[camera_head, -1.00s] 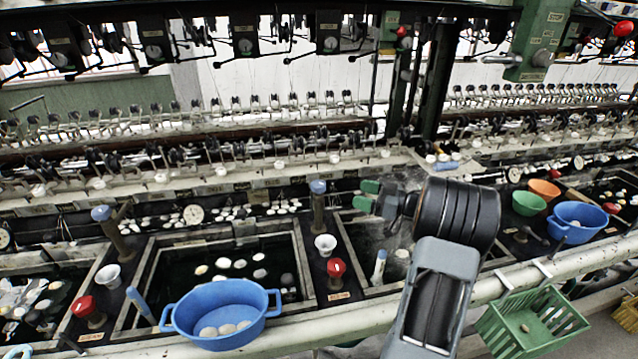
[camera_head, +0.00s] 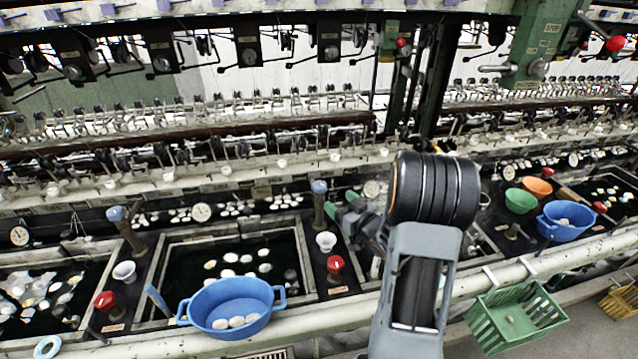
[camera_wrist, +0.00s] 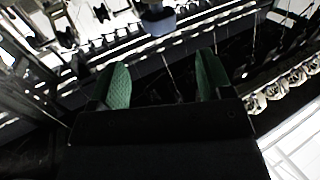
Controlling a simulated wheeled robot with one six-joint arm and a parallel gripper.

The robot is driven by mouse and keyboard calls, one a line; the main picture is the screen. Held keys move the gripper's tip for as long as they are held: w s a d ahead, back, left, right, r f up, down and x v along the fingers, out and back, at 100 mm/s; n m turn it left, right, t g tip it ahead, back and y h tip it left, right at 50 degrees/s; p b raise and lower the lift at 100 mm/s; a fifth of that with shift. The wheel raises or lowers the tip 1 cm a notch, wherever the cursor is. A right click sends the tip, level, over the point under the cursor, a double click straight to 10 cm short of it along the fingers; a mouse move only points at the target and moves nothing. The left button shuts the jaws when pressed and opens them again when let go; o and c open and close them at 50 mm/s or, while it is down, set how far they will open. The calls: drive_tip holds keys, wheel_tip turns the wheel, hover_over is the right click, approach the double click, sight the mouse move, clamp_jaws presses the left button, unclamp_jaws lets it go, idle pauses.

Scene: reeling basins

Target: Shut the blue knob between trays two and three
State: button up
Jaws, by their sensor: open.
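A blue knob (camera_head: 319,187) stands on an upright brown post between the middle basin and the basin to its right. Another blue knob (camera_head: 116,213) tops a leaning post left of the middle basin. My gripper (camera_head: 335,204) is just right of the nearer knob's post, its green fingers pointing left, slightly lower than the knob in the picture. In the wrist view, the blue-grey knob (camera_wrist: 158,22) lies ahead of the open, empty fingers (camera_wrist: 163,68), roughly in line with the gap. The fingers appear apart from it.
A white cup (camera_head: 326,241) and a red knob (camera_head: 335,264) stand in front of the post. A blue bowl (camera_head: 232,310) holds cocoons at the front rim. A green basket (camera_head: 515,316) hangs on the rail at right. Green, orange and blue bowls sit farther right.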

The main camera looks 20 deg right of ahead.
sight(324, 189)
drive_tip(key=p+x, duration=0.2)
drive_tip(key=x, duration=0.8)
drive_tip(key=shift+w+a, duration=0.15)
drive_tip(key=shift+w, duration=0.1)
drive_tip(key=c, duration=0.9)
